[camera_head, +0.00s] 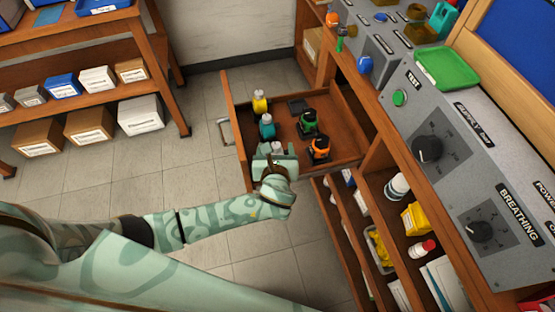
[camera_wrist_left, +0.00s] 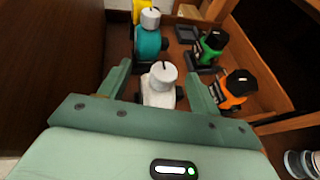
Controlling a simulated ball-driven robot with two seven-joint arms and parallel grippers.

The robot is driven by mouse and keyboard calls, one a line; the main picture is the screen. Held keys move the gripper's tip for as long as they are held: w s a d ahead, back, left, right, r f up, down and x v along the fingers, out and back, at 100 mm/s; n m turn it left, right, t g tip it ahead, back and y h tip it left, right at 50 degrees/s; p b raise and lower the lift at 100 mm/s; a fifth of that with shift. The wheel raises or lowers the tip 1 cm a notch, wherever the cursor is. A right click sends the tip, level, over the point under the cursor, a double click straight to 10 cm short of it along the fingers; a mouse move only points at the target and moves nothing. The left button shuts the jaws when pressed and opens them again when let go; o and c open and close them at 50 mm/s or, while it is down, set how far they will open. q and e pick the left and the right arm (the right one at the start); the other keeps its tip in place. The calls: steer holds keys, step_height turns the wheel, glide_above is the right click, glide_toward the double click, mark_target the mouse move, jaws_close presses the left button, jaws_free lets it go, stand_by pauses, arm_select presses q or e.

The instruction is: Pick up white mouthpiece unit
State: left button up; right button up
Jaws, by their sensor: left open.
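The white mouthpiece unit (camera_wrist_left: 159,88) stands upright in the open wooden drawer, nearest to me in its row. In the head view only its pale top (camera_head: 277,148) shows, the rest hidden by my left gripper (camera_head: 272,163). In the left wrist view, my left gripper (camera_wrist_left: 158,85) is open, with one finger on each side of the white unit. I cannot tell whether the fingers touch it. My right gripper is not in view.
The drawer (camera_head: 236,118) also holds a yellow unit (camera_head: 260,103), a teal unit (camera_head: 267,127), a green unit (camera_head: 308,124) and an orange unit (camera_head: 319,149). The grey test panel (camera_head: 460,130) stands right. Shelves with boxes stand left, with clear floor between.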

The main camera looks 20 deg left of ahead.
arm_select(q)
steer(key=shift+w+f, duration=0.1)
steer(key=shift+w, duration=0.1)
steer(key=shift+s, duration=0.1)
jaws_close()
